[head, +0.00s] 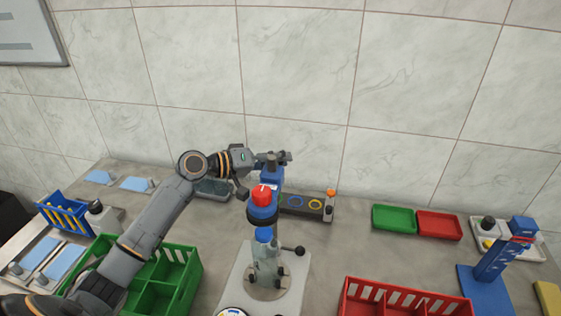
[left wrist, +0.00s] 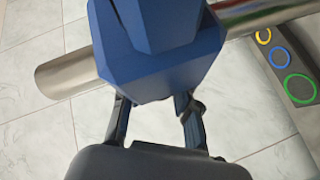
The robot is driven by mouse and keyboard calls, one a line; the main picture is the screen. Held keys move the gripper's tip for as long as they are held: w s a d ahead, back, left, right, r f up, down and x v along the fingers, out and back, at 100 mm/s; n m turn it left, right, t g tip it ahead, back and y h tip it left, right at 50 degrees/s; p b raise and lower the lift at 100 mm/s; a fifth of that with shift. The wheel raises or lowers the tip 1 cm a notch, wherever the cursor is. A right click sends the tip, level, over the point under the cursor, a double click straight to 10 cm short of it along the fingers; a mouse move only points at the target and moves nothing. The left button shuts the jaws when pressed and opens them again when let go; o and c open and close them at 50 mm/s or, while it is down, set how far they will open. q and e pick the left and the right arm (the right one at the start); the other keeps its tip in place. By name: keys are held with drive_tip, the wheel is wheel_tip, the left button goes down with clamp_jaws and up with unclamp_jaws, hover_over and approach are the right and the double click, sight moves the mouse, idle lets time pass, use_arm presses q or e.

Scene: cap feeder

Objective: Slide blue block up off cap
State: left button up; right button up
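The blue block (head: 273,177) sits high on the upright column of the capping stand, behind a red-topped head (head: 262,195). It also fills the upper middle of the left wrist view (left wrist: 160,60), with a metal rod passing behind it. Below the head, a blue cap (head: 264,235) tops a clear bottle (head: 267,262) on the stand. My left gripper (head: 276,158) is at the block. Its fingers stand apart in the left wrist view (left wrist: 153,105) and reach the block's lower edge. Their tips are hidden, so a firm grip cannot be told. My right gripper is out of view.
A dark strip with colored rings (head: 305,204) lies behind the stand. A green crate (head: 180,276) is at left and a red crate (head: 400,298) at front right. Green (head: 393,218) and red (head: 438,225) trays and a blue stand (head: 490,270) are at right. The counter between is clear.

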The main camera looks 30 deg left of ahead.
use_arm(q)
drive_tip(key=o, duration=0.4)
drive_tip(key=shift+s+a, duration=0.1)
drive_tip(key=shift+c, duration=0.2)
drive_tip(key=shift+s+a, duration=0.1)
drive_tip(key=shift+s+a, duration=0.1)
drive_tip(key=shift+s, duration=0.05)
drive_tip(key=v, duration=1.1)
drive_tip(key=shift+s+a, duration=0.2)
drive_tip(key=shift+s, duration=0.1)
